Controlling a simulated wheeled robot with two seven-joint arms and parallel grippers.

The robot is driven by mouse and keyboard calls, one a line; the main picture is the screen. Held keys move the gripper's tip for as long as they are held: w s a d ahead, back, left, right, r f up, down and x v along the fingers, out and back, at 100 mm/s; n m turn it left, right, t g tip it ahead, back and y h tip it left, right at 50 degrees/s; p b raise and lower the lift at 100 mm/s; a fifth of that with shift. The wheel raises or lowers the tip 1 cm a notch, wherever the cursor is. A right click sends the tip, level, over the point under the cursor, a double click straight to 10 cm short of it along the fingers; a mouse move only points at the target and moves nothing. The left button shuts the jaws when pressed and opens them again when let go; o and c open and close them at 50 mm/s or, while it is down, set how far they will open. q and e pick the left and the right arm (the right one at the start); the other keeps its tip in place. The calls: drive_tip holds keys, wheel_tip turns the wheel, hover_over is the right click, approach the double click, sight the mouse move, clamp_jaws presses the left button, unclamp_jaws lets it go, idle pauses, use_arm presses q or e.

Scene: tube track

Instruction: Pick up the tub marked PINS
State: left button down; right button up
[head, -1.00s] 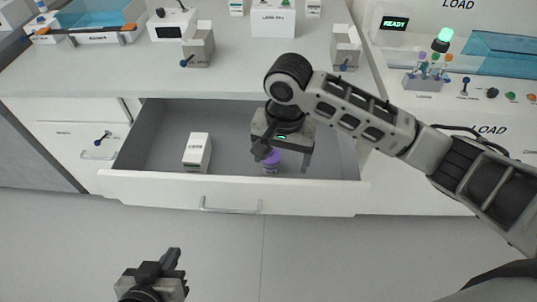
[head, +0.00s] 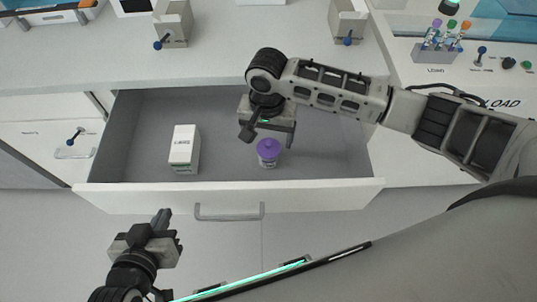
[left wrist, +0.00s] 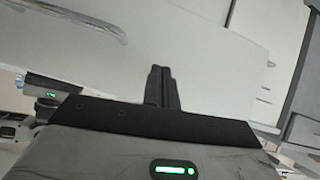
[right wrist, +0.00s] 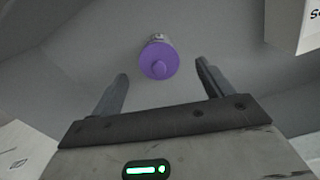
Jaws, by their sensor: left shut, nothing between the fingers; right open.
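A small tub with a purple lid (head: 268,148) stands upright in the open drawer (head: 330,188); its marking is too small to read. My right gripper (head: 268,135) is inside the drawer space, just behind and above the tub. In the right wrist view the purple-lidded tub (right wrist: 159,60) lies ahead of the open fingers of my right gripper (right wrist: 162,85), roughly between their lines, with nothing held. My left gripper (head: 165,225) is in front of the drawer, low at the left. In the left wrist view my left gripper (left wrist: 161,75) has its fingers together and empty.
A white labelled box (head: 184,150) stands in the drawer to the left of the tub. The drawer front has a handle (head: 229,212). The counter (head: 255,60) lies behind, with holders (head: 172,25) and a tube rack (head: 436,50) on top.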

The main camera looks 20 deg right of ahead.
sight(268, 146)
drive_tip(key=shift+s+f+b, duration=0.15)
drive_tip(key=shift+f+b, duration=0.3)
drive_tip(key=shift+f, duration=2.75)
drive_tip(key=c, duration=1.1)
